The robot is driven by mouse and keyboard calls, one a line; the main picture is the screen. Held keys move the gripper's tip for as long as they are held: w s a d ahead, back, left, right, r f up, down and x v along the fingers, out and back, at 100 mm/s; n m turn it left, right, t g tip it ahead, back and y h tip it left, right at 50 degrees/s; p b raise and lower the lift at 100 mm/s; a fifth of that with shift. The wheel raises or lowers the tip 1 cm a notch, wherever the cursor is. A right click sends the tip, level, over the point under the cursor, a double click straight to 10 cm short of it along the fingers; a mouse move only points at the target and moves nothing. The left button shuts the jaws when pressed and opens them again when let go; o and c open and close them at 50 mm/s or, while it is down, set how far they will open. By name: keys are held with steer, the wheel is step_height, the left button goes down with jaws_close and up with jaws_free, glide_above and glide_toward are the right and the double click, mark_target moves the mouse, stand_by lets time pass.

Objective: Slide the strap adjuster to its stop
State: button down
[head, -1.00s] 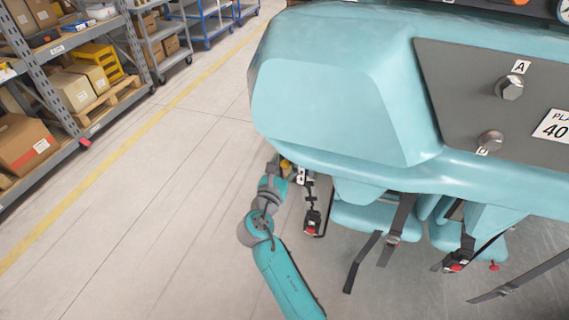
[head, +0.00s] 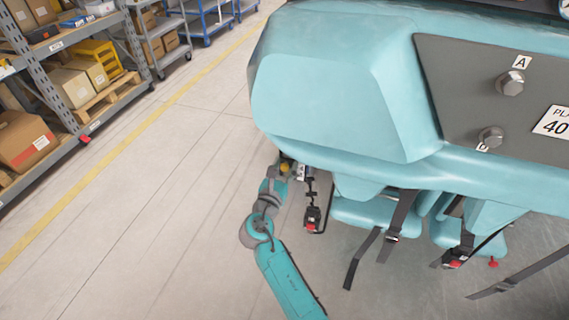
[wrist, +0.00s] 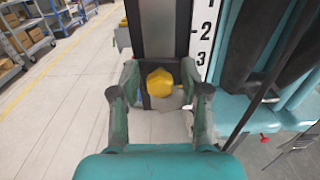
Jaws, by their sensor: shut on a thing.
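The strap adjuster shows as a yellow knob (wrist: 160,83) on a dark upright rail (wrist: 158,30) in the wrist view. A white scale plate (wrist: 203,38) marked 1, 2, 3 stands right of the rail, and the knob appears just below the 3. My gripper (wrist: 160,70) has a finger on each side of the knob and is shut on it. The exact contact points are hard to see. In the head view the knob is a small yellow spot (head: 286,167) under the turquoise car's edge, with my gripper (head: 281,168) at it, partly hidden.
The turquoise coaster car (head: 340,100) overhangs just above and right of my gripper. A black strap with a red-buttoned buckle (head: 311,222) hangs close by on the right. Seats with more straps (head: 398,220) are farther right. Open floor (head: 150,220) lies left, with shelving (head: 60,80) beyond.

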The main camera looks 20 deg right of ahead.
steer(key=c, duration=0.9)
jaws_free()
steer(key=v, duration=1.2)
